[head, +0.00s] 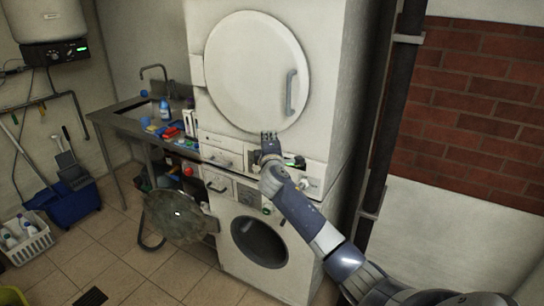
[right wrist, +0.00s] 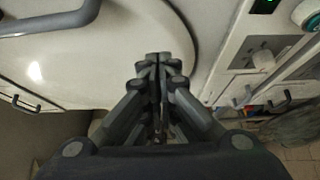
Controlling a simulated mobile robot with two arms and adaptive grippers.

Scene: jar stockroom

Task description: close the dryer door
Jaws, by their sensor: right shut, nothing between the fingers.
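The dryer (head: 330,60) is the upper white machine of a stack. Its round white door (head: 250,65) covers the front, with a grey handle (head: 290,93) at its right side. I cannot tell whether the door is fully flush. My right gripper (head: 268,138) is shut and empty, at the door's lower edge above the control panel. In the right wrist view the shut fingertips (right wrist: 158,57) point at the door (right wrist: 110,55) near its rim; contact is unclear. The handle also shows there at upper left (right wrist: 50,22). My left gripper is not in view.
Below stands a washing machine (head: 235,272) with a dark round window. A round grey disc (head: 178,213) stands out at its left. A sink bench (head: 135,115) with bottles is further left. A dark pipe (head: 385,110) runs upright at the right.

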